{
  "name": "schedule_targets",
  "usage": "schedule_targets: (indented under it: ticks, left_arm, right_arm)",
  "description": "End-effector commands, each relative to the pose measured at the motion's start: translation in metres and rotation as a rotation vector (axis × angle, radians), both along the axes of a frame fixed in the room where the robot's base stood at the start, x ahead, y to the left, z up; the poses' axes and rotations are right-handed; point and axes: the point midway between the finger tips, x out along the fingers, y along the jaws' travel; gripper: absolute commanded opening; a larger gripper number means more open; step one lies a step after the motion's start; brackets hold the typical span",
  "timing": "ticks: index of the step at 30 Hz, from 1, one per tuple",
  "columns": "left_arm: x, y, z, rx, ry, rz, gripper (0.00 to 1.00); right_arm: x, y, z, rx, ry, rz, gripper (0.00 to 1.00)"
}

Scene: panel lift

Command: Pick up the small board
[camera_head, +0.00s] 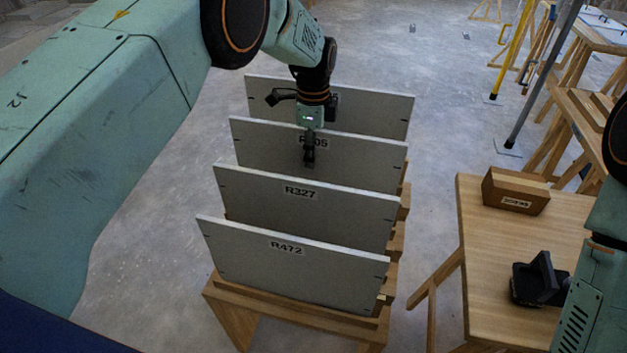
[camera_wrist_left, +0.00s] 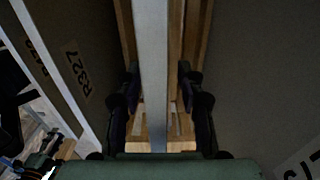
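Several pale grey upright boards stand in a wooden rack, one behind another. The front one is labelled R472 (camera_head: 290,270), the one behind it R327 (camera_head: 305,208); a third, partly hidden label sits on the board behind them (camera_head: 265,150). The rearmost board (camera_head: 375,110) shows no label. Which is the small board I cannot tell. My left gripper (camera_head: 309,160) points down over the rack, just above the R327 board's top edge in this view. In the left wrist view my fingers (camera_wrist_left: 157,88) are apart, either side of a pale board edge (camera_wrist_left: 152,60), with gaps.
Trestles and poles stand at the back right. The floor left of the rack is clear. Neighbouring boards flank the fingers closely.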

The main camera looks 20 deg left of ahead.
Motion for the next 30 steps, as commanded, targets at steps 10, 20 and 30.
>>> schedule_targets:
  ticks: [10, 20, 30]
  left_arm:
    - [0.0001, 0.0001, 0.0007, 0.000, -0.001, 0.000, 0.22]
    - [-0.0001, 0.0001, 0.0006, 0.000, 0.000, 0.000, 0.00]
    - [0.0002, -0.0001, 0.0011, 0.000, -0.001, 0.000, 0.00]
  right_arm:
    - [0.0000, 0.0000, 0.0002, 0.000, 0.000, 0.000, 0.40]
    - [0.0001, 0.0000, 0.0002, 0.000, 0.000, 0.000, 0.40]
    - [0.0000, 0.0000, 0.0002, 0.000, 0.000, 0.000, 0.40]
